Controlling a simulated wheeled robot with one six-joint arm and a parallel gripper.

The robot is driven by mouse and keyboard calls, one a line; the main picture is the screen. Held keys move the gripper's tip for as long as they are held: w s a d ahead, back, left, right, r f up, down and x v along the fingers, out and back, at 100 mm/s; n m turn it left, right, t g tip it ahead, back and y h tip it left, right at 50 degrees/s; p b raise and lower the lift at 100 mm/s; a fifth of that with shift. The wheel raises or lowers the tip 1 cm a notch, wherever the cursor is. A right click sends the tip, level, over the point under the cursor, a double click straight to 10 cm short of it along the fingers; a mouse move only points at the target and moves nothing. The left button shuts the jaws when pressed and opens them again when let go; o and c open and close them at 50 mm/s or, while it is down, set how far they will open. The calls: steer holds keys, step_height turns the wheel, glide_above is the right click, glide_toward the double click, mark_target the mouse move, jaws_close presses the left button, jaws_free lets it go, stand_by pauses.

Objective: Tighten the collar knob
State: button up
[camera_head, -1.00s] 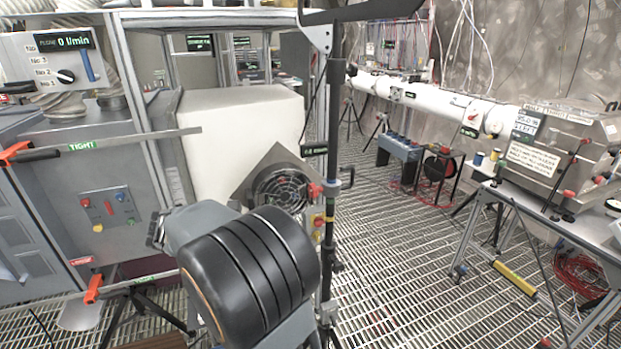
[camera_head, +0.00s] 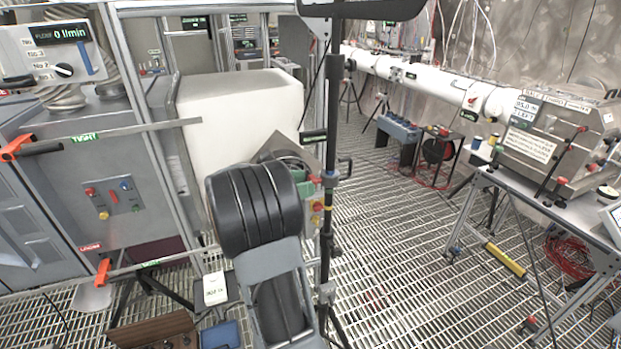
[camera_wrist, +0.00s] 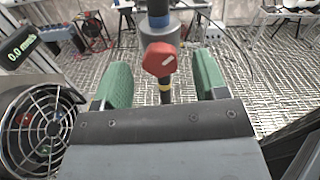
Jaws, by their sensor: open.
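The collar knob, a red faceted knob (camera_wrist: 158,60), is on a grey collar (camera_wrist: 160,32) around an upright post. In the wrist view it lies between the two green fingers of my gripper (camera_wrist: 162,80), with a visible gap on each side. My gripper is open and holds nothing. In the head view the post (camera_head: 331,130) stands right of my black arm link, which hides most of my gripper. Whether the knob is loose or tight cannot be seen.
A round fan grille (camera_wrist: 42,130) is close at my gripper's left, with a display (camera_wrist: 20,50) above it. A grey cabinet (camera_head: 105,190) with TIGHT-labelled bars stands at left. A bench with a steel box (camera_head: 545,140) stands at right. The grating between is mostly clear.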

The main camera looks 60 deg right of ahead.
steer(key=shift+x, duration=1.3)
steer(key=shift+c, duration=0.3)
steer(key=c, duration=0.9)
steer(key=shift+o, duration=0.2)
steer(key=shift+f, duration=0.1)
